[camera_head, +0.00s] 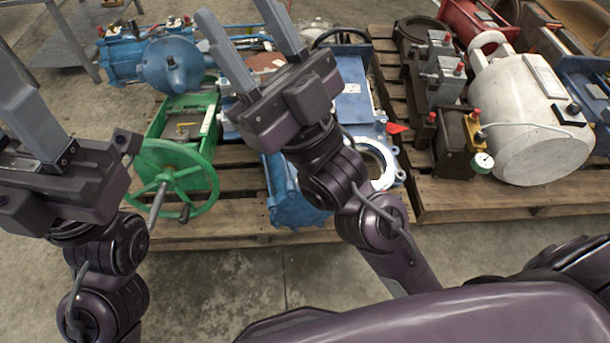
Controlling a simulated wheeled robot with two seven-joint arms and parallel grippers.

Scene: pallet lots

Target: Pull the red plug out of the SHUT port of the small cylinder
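Several small red plugs or caps show on the valve gear in the head view. One red plug (476,114) is by the gauge on the right pallet, and another red plug (460,68) is on a grey block behind it. No SHUT lettering is readable, so I cannot tell which part is the small cylinder. My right gripper (247,18) is raised over the middle pallet, fingers apart and empty. My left gripper (22,95) is at the left edge, one finger clear, its tips unclear.
A green frame with a handwheel (172,180) stands between my grippers. A white tank (525,115) with a pressure gauge (483,162) sits on the right wooden pallet (470,205). Blue actuators (172,66) stand behind. Concrete floor (215,285) is clear in front of the pallets.

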